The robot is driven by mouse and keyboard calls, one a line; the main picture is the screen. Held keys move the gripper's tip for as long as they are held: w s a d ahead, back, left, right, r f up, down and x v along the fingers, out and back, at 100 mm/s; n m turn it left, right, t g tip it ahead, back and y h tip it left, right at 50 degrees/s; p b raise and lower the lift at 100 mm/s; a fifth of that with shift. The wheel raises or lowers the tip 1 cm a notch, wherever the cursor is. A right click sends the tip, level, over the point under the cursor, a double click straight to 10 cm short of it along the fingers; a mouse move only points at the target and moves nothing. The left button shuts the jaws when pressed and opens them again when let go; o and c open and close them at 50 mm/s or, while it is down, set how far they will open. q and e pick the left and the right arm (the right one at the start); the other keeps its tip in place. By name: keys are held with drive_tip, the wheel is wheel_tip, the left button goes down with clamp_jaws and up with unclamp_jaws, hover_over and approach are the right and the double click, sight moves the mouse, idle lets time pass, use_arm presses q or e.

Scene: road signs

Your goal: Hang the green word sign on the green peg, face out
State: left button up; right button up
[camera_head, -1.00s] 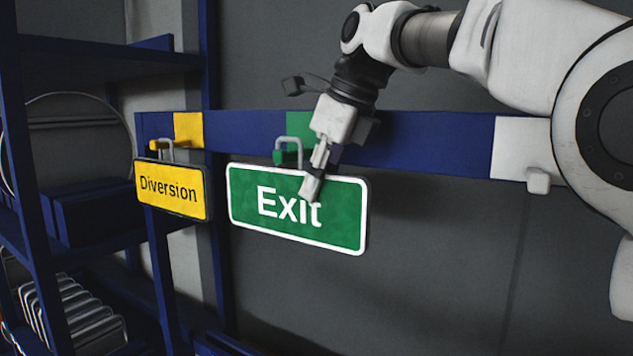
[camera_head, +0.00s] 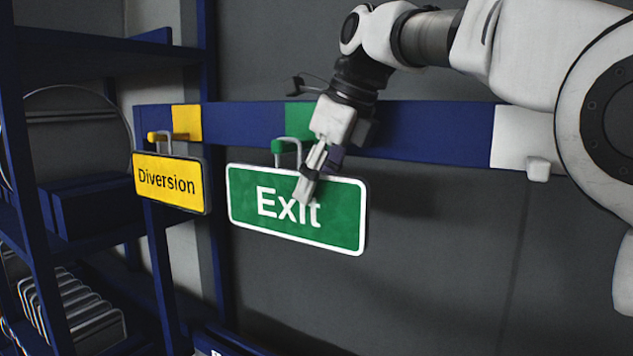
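The green Exit sign (camera_head: 296,208) is upright with its white word facing me. Its wire loop (camera_head: 299,153) rises from the top edge and is around the green peg (camera_head: 281,147), whose tip sticks out in front. The peg sits close under the top of the loop; I cannot tell if they touch. My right gripper (camera_head: 311,180) comes from above and is closed on the sign's top edge, right of the loop, one finger in front of the face. The other finger is hidden behind the sign. My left gripper is out of view.
A yellow Diversion sign (camera_head: 168,182) hangs on the yellow peg (camera_head: 155,136) to the left. The blue rail (camera_head: 430,133) also bears a white peg (camera_head: 538,168) at the right. A blue shelf (camera_head: 95,60) stands at the left. The wall below the rail is clear.

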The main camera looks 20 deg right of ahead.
drive_tip(key=v, duration=1.1)
drive_tip(key=shift+r, duration=0.2)
drive_tip(key=shift+d+r, duration=0.1)
drive_tip(key=shift+r, duration=0.15)
drive_tip(key=shift+s, duration=0.15)
